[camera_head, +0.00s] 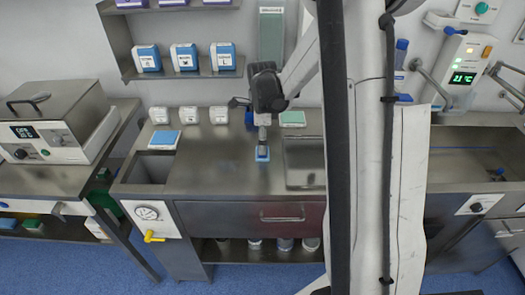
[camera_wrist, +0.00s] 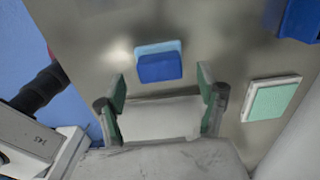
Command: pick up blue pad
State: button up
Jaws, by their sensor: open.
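A small blue pad (camera_head: 262,154) with a lighter blue layer lies on the metal counter, just under my gripper (camera_head: 262,147). In the wrist view the blue pad (camera_wrist: 160,66) lies ahead of my open gripper (camera_wrist: 162,88), within the width between its two green-lined fingers. Nothing is held between the fingers. A gap shows between the pad and the fingers in the wrist view; I cannot tell the height left above it. Another light blue pad (camera_head: 164,138) lies at the counter's left, by an open recess.
A green pad (camera_head: 292,118) lies behind to the right; it also shows in the wrist view (camera_wrist: 271,100). A metal tray (camera_head: 305,181) is right of my gripper. White boxes (camera_head: 190,115) stand at the back. The counter (camera_head: 220,175) left of the pad is clear.

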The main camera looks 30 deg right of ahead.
jog(key=shift+f, duration=2)
jog(key=c, duration=1.4)
jog(key=shift+o, duration=0.2)
jog(key=shift+r, duration=0.2)
notch_tip(320, 180, up, 4)
jog(key=shift+f, duration=0.1)
jog(key=s+a+r, duration=0.2)
jog(key=a+r, duration=0.1)
jog(key=a, duration=0.2)
jog(key=s+a+r+b, duration=0.1)
jog(key=s+a+r, duration=0.2)
jog(key=a+r, duration=0.1)
jog(key=shift+a, duration=0.8)
